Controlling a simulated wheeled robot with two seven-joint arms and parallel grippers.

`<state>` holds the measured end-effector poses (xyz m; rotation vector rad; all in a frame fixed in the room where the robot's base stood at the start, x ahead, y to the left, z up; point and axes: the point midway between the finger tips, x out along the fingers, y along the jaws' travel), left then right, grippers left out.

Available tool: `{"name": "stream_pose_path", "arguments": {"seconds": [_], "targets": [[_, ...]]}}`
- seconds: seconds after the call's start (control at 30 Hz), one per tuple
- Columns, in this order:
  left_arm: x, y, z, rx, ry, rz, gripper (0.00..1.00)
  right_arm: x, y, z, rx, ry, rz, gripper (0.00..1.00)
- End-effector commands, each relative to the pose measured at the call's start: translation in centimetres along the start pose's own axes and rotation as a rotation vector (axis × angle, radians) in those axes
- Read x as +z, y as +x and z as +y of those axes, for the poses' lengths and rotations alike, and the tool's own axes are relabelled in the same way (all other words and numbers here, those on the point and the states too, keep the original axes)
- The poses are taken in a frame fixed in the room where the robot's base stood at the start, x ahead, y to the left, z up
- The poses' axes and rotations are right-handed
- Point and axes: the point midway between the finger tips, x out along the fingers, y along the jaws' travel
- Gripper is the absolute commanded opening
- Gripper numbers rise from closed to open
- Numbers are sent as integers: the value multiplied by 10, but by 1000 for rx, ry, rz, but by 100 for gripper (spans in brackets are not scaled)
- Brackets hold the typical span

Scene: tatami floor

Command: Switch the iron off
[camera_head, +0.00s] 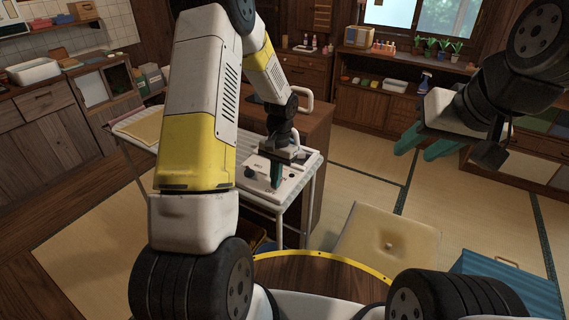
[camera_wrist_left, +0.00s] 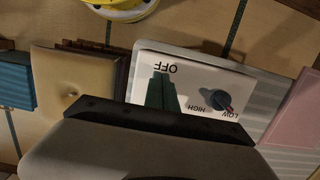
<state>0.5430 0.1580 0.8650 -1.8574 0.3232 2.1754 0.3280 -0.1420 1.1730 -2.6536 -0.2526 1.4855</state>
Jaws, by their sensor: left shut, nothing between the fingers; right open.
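The iron's white control panel (camera_head: 283,186) lies on the striped ironing board (camera_head: 313,163) in the head view. In the left wrist view the panel (camera_wrist_left: 190,73) shows upside-down OFF, HIGH and LOW labels. Its dark round knob (camera_wrist_left: 217,99) has a red mark toward LOW. My left gripper (camera_head: 276,184) points down over the panel; its green fingers (camera_wrist_left: 162,93) are together and empty, beside the knob and near OFF. I cannot tell whether they touch the panel. My right gripper (camera_head: 425,147) is open and empty in the air at the right.
A tan cushion (camera_head: 385,248) lies on the tatami right of the board, near a blue box (camera_head: 500,280). A yellow cloth (camera_head: 147,127) lies on the board's left part. Wooden cabinets (camera_head: 55,125) line the walls. Tatami between cushion and back cabinets is clear.

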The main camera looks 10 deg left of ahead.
Motion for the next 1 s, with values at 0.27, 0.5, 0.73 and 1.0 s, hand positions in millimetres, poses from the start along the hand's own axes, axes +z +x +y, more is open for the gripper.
{"name": "stream_pose_path", "arguments": {"seconds": [0.27,0.5,0.73,1.0], "targets": [[-10,-2,0,1,1,5,0,0,0,0,0,0,0,41],[-16,-6,1,1,1,2,0,0,0,0,0,0,0,41],[-15,-6,1,1,1,2,0,0,0,0,0,0,0,41],[-12,-37,4,-1,1,7,0,0,0,0,0,0,0,41]]}}
